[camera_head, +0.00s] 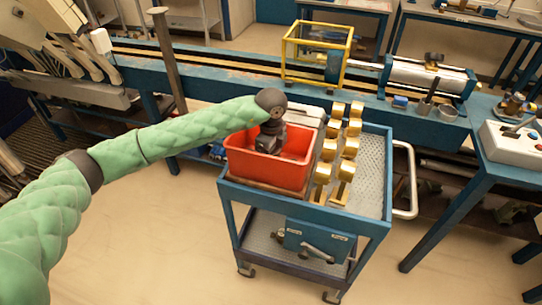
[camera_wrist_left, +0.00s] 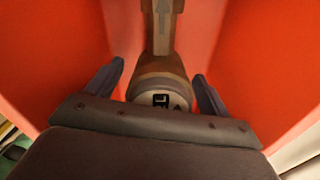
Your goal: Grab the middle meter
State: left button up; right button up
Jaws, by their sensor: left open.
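A red bin (camera_head: 240,165) stands on the blue cart, and its red walls fill much of the left wrist view (camera_wrist_left: 50,60). My left gripper (camera_head: 268,145) points down into the bin. In the left wrist view, a brownish meter (camera_wrist_left: 160,92) with a round pale face and a dark display lies between the fingers. The left gripper's fingers (camera_wrist_left: 158,75) are open on either side of the meter, with gaps visible. In the head view the meter is hidden by my gripper and the bin wall. My right gripper is in neither view.
Several gold-coloured pieces (camera_head: 329,150) stand in two rows right of the bin on the cart (camera_head: 372,175). A light box (camera_head: 305,115) is behind the bin. A long blue bench (camera_head: 230,88) with a yellow frame (camera_head: 283,53) runs behind the cart. Floor in front is clear.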

pick_arm(q)
jog(key=shift+f, duration=0.1)
jog(key=c, duration=1.4)
jog(key=shift+c, duration=1)
